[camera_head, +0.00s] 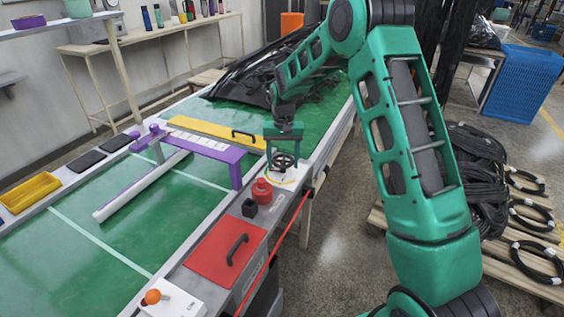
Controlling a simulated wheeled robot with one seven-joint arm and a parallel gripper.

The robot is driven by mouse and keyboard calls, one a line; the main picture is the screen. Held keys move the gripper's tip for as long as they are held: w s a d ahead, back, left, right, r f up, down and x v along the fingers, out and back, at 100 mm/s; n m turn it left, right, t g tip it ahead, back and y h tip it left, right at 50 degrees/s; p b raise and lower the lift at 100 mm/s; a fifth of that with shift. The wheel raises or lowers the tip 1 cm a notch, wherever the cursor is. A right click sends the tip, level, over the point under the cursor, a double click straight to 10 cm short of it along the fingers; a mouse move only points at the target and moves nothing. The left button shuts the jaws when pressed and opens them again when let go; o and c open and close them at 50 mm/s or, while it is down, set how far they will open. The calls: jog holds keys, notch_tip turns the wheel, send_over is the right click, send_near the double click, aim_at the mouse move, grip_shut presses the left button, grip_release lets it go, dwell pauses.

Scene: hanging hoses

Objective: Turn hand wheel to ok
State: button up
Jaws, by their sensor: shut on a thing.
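The black hand wheel (284,160) sits on a pale dial plate (291,176) at the right edge of the green-topped bench. The plate carries a coloured arc; its markings are too small to read, so I cannot tell where the wheel points. My gripper (284,153) reaches down from above with its fingers at the wheel. It is shut on the wheel. The fingers and the wheel's rim overlap in the picture, so the exact contact is partly hidden.
Close by stand a red round knob (262,191), a small black block (249,208) and a purple frame (205,148). A red panel with a black handle (222,252) and an orange ball knob (152,297) lie nearer. A yellow cover (215,133) and black sheeting (240,85) lie beyond.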

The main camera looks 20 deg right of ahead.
aim_at(283, 159)
jog(key=shift+w+r+m, duration=0.1)
jog(key=shift+m, duration=1.6)
jog(key=o, duration=1.1)
jog(key=shift+c, duration=0.2)
notch_tip(283, 159, up, 11)
jog(key=shift+f, duration=0.2)
